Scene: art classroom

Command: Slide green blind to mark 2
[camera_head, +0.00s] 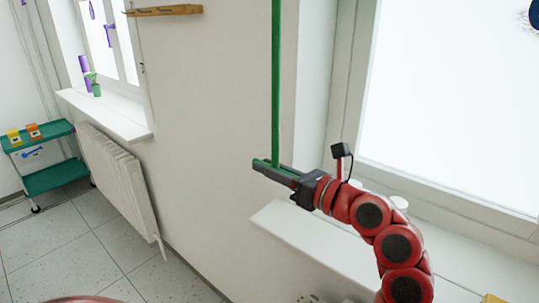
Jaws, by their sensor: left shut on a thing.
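The green blind (276,80) shows as a narrow, upright green strip. It runs from the top edge of the view down to my left gripper, in front of the wall beside the right window. My left gripper (274,171) is at its lower end and is shut on it, with the dark fingers pointing left. A little green shows between and along the fingers. No mark 2 or other numbered mark can be made out. My right gripper is not in view.
The right window (455,90) has a white sill (325,245) below my left arm. A radiator (122,182) hangs under the left window's sill (108,113). A green cart (55,178) stands far left. A wooden shelf (165,10) is on the wall. The tiled floor (65,250) has free room.

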